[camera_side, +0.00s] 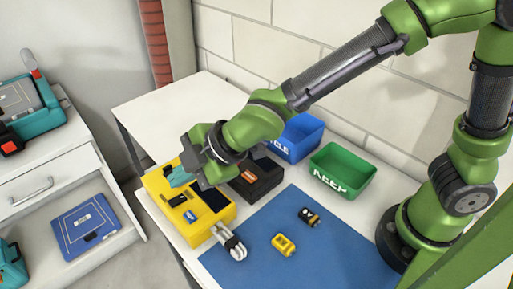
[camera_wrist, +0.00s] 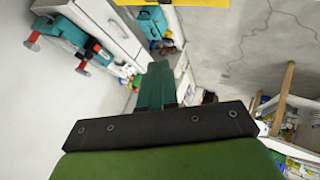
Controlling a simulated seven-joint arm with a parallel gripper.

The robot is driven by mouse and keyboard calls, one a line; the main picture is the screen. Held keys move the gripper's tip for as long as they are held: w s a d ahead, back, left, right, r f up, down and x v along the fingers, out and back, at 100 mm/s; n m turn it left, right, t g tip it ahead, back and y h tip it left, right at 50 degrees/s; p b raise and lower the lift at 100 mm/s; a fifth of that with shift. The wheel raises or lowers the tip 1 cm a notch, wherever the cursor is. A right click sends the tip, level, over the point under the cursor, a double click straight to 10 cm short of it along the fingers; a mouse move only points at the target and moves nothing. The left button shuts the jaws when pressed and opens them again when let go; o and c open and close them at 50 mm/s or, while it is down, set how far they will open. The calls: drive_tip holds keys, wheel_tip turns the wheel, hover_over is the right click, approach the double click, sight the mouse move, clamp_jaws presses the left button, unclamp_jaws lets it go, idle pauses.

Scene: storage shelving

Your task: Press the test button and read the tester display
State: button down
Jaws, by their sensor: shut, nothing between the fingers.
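The yellow tester (camera_side: 222,221) stands on the white table at the left of the blue mat in the side view. A dark panel (camera_side: 208,197), perhaps its display, is on its top, but no reading can be made out. My gripper (camera_side: 178,178) is over the back part of the tester, its teal fingers together and empty. Whether the fingertips touch the tester cannot be told, and no test button can be made out. In the wrist view the shut fingers (camera_wrist: 156,85) point up the picture, and a yellow edge (camera_wrist: 190,3), perhaps the tester, shows at the top.
A black box (camera_side: 262,187) stands right of the tester, with a blue bin (camera_side: 291,150) and a green KEEP bin (camera_side: 342,178) behind. The blue mat (camera_side: 335,255) holds a yellow piece (camera_side: 284,244) and a dark piece (camera_side: 309,216). A grey-white object (camera_side: 230,243) lies before the tester.

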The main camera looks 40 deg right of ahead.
sight(194, 217)
drive_tip(key=shift+f, duration=4.35)
drive_tip(key=shift+f, duration=0.1)
drive_tip(key=shift+f, duration=0.3)
drive_tip(key=shift+f, duration=0.4)
drive_tip(key=shift+r, duration=0.85)
drive_tip(key=shift+r, duration=2.5)
